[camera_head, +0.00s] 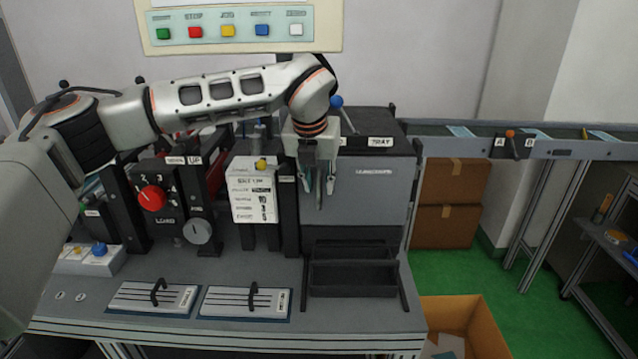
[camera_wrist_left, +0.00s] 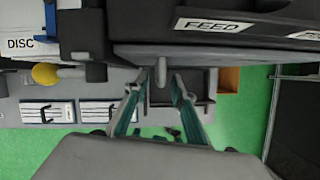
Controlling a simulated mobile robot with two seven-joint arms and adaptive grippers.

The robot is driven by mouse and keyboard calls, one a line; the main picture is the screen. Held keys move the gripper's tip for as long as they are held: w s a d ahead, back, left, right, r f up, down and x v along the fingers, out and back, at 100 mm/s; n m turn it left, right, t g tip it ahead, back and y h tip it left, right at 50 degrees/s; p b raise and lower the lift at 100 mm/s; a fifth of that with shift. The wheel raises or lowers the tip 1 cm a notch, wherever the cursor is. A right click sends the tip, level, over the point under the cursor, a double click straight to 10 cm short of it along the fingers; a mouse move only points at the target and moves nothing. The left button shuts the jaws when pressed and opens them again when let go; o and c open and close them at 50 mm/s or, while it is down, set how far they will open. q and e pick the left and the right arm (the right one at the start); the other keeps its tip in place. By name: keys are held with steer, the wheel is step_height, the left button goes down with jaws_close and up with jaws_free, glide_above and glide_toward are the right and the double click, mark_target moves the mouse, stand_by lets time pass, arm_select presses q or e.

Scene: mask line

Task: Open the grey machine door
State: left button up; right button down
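The grey machine door (camera_head: 370,200) is the flat grey front of the dark-topped machine in the head view. It looks closed. My left gripper (camera_head: 319,197) hangs in front of the door's left part, fingers pointing down, and hides that part. In the left wrist view the door (camera_wrist_left: 225,53) shows edge-on below the FEED label. My left gripper (camera_wrist_left: 160,84) is open there. A grey, rounded peg (camera_wrist_left: 160,90), looking like the door's handle, shows between its fingertips. I cannot tell whether the fingers touch it. My right gripper is not in view.
A black open tray (camera_head: 352,280) sits below the door. Left of it stand a white label board (camera_head: 252,190) and a red dial (camera_head: 152,198). Two white handled plates (camera_head: 245,301) lie on the bench front. A blue-knobbed lever (camera_head: 337,102) rises behind my gripper.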

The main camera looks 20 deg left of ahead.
arm_select(q)
steer(key=shift+w+f, duration=0.15)
steer(key=shift+f, duration=0.25)
steer(key=shift+w+f, duration=0.1)
steer(key=shift+f, duration=0.15)
jaws_close()
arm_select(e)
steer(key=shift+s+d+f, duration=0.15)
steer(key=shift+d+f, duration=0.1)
